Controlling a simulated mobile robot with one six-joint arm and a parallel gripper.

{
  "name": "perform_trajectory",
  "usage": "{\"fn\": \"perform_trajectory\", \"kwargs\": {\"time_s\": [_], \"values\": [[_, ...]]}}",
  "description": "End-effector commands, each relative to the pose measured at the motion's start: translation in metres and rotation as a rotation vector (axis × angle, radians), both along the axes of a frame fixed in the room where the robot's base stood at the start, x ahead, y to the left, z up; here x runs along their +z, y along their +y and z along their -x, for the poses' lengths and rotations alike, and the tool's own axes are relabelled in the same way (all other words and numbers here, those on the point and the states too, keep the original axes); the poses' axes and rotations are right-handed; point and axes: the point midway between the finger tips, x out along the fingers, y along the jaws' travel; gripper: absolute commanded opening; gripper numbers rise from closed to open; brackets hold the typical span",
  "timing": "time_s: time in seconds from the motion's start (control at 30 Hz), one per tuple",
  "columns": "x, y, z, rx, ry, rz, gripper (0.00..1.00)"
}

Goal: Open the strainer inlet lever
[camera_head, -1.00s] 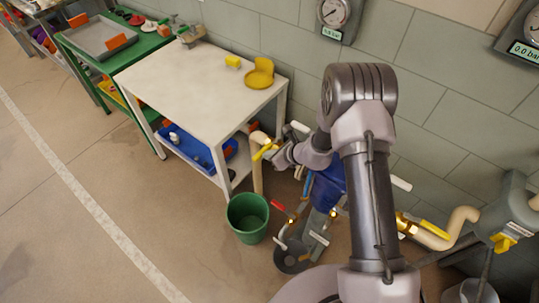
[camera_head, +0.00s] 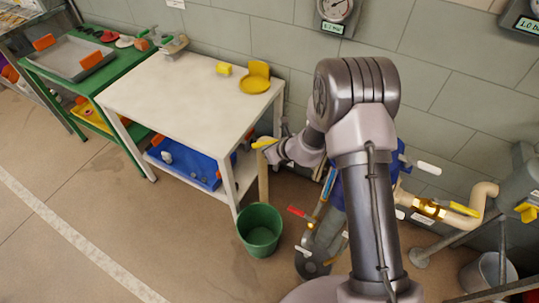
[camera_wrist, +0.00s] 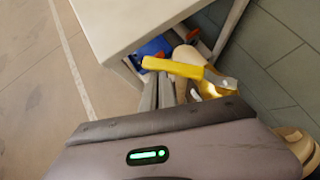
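A yellow lever (camera_head: 264,143) sits at the top of a beige pipe beside the white table, close to my gripper (camera_head: 276,149). In the wrist view the lever (camera_wrist: 172,68) runs from a brass valve (camera_wrist: 215,88) out to the left, across and just beyond my fingertips (camera_wrist: 160,78). The fingers are close together with nothing seen between them; I cannot tell whether they touch the lever. A second yellow lever (camera_head: 463,209) is on a brass valve at the right. No label shows which one is the strainer inlet lever.
A white table (camera_head: 185,95) stands left of my gripper, with a blue tray (camera_head: 190,165) below. A green bucket (camera_head: 260,230) and a red-handled lever (camera_head: 297,211) are below. Gauges hang on the wall; the right display (camera_head: 527,25) reads about 1.0. Open floor lies left.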

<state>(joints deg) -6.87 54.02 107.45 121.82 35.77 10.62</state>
Motion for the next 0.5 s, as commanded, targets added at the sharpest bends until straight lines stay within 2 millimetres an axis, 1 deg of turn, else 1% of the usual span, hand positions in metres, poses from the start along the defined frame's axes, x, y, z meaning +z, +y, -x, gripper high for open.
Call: {"fn": "perform_trajectory", "kwargs": {"time_s": [0.2, 0.5], "values": [[0.000, 0.011, -0.017, 0.008, -0.001, 0.000, 0.00], [0.000, 0.019, -0.043, 0.006, 0.000, 0.001, 0.00]]}}
